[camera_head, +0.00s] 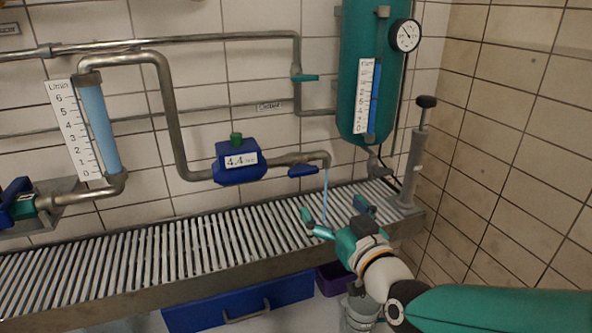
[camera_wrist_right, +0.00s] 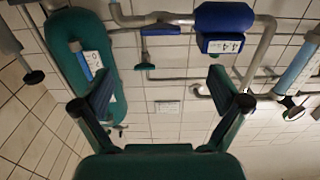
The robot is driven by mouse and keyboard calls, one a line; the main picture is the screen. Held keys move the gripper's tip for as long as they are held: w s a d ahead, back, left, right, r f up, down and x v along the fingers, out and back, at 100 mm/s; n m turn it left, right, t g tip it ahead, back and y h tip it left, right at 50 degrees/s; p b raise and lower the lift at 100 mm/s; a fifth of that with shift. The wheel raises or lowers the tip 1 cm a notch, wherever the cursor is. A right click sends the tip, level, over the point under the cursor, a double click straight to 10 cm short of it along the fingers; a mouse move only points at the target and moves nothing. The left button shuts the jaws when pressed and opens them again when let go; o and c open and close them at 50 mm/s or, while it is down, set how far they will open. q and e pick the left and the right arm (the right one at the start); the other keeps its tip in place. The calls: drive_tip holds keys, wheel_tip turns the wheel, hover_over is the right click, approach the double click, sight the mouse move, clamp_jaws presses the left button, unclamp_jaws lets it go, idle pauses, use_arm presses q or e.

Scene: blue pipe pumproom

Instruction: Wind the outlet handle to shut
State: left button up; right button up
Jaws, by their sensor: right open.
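A blue lever handle (camera_head: 303,170) sits on the pipe between the blue flow meter (camera_head: 240,163) and the open spout (camera_head: 326,157). A thin stream of water falls from the spout. This lever also shows near the top of the right wrist view (camera_wrist_right: 160,30), which is upside down. A teal lever (camera_head: 305,77) is on the upper pipe, left of the tank; a small label (camera_head: 268,106) nearby is too blurred to read surely. My right gripper (camera_head: 334,211) is open and empty over the grating, below and apart from both levers. My left gripper is not in view.
A slatted metal grating (camera_head: 150,250) runs along the wall. A green tank (camera_head: 358,90) with a gauge (camera_head: 405,35) hangs at right, beside an upright grey hand pump (camera_head: 412,165). A glass flow tube (camera_head: 98,125) stands at left. A blue drawer (camera_head: 240,300) is underneath.

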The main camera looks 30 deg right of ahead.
sight(305, 175)
drive_tip(key=p+x, duration=0.2)
drive_tip(key=x, duration=1.2)
drive_tip(key=shift+w+p, duration=0.4)
